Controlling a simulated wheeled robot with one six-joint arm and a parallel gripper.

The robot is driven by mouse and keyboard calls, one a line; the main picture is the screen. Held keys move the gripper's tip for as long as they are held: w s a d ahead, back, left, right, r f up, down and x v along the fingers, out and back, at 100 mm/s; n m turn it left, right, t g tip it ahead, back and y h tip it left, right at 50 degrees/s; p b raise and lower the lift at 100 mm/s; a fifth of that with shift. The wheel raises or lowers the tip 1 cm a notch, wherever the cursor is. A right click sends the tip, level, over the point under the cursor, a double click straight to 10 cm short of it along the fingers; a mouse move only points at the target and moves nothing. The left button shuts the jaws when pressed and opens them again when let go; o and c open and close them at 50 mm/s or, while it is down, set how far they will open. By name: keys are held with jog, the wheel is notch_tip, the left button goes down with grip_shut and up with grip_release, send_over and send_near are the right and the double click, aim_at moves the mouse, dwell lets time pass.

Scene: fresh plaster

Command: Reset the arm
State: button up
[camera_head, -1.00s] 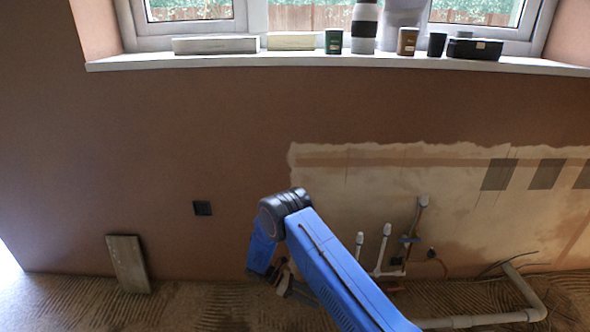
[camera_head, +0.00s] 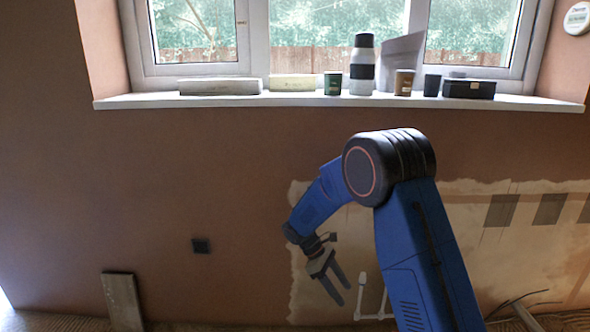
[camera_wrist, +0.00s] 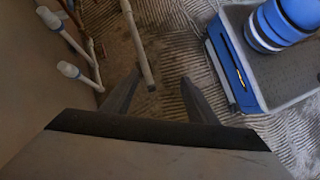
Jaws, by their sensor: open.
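My gripper (camera_head: 344,295) hangs from my blue arm in front of the wall, pointing down and to the right. Its two dark fingers are spread apart with nothing between them. In the wrist view the open fingers (camera_wrist: 152,88) show above the ridged floor, again empty. My arm is raised and bent at its black joint, in front of the pale bare patch of wall.
White capped pipes (camera_wrist: 68,45) stand by the wall, near the gripper in the wrist view. A window sill (camera_head: 300,101) carries a bottle (camera_head: 362,60), cups and boxes. A board (camera_head: 122,301) leans on the wall at lower left.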

jog(key=s+d+r+m+t+y, duration=0.25)
jog(key=s+d+r, duration=0.35)
jog(key=r, duration=0.4)
jog(key=s+d+r+m+t+y, duration=0.15)
jog(key=s+d+r+m, duration=0.25)
jog(key=s+r, duration=0.55)
jog(key=s+d+r+m+t+y, duration=0.1)
jog(key=s+d+r+m+t, duration=0.1)
jog(key=s, duration=0.7)
jog(key=s+d+r+m+t+y, duration=0.1)
jog(key=s+m, duration=0.3)
jog(key=s, duration=0.6)
jog(key=shift+s+d+r+m+t+y, duration=0.25)
jog(key=shift+d+r+m+t+y, duration=0.2)
jog(key=shift+r+t, duration=0.25)
